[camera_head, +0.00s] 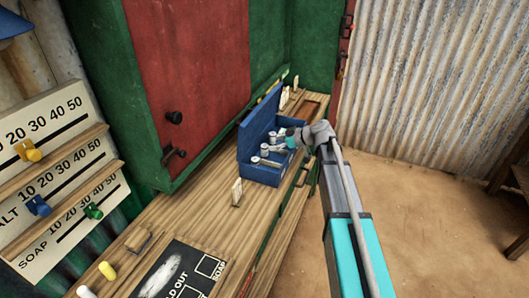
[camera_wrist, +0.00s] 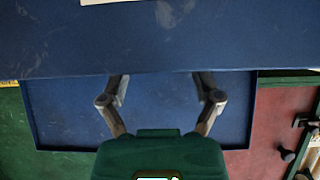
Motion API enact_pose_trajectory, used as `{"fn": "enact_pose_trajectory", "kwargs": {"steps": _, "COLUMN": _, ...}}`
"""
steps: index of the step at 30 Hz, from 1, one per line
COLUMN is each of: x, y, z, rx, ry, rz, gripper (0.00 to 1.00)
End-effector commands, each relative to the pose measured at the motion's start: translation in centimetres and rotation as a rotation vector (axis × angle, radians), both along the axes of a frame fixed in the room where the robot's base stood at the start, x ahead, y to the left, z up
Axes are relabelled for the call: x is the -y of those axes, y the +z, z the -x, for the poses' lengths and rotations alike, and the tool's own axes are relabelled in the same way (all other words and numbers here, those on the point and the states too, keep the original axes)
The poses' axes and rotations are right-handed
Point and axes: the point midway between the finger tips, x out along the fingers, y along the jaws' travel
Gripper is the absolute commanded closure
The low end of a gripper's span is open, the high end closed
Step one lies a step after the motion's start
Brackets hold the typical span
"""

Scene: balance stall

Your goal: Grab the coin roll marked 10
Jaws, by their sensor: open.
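A blue cash box (camera_head: 262,176) stands on the wooden counter with its lid (camera_head: 262,118) up. Several pale coin rolls (camera_head: 264,149) stand inside it in the head view; their markings are too small to read, so I cannot tell which is the 10. My gripper (camera_head: 287,142) is at the box's right side, over its inside. In the wrist view my gripper (camera_wrist: 160,88) has its two fingers wide apart, with only blue box surface (camera_wrist: 160,45) between and beyond them. No coin roll shows clearly there; only a pale edge (camera_wrist: 98,2) shows at the top.
A green and red cabinet (camera_head: 190,70) rises behind the counter (camera_head: 180,215). A small upright card (camera_head: 237,192) stands in front of the box. A black sold-out board (camera_head: 180,272) lies nearer. Bare ground (camera_head: 420,200) is at the right.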

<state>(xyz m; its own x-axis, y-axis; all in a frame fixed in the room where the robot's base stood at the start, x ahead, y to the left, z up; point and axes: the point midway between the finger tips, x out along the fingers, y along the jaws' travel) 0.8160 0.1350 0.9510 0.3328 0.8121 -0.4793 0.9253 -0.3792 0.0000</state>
Motion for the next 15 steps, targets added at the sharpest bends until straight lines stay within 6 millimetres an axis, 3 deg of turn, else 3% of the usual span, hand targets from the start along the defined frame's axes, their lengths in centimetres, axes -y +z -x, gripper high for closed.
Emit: {"fn": "enact_pose_trajectory", "kwargs": {"steps": 15, "x": -3.4, "y": -2.7, "z": -1.8, "rx": 0.001, "ry": 0.0, "rz": 0.0, "gripper": 0.18}}
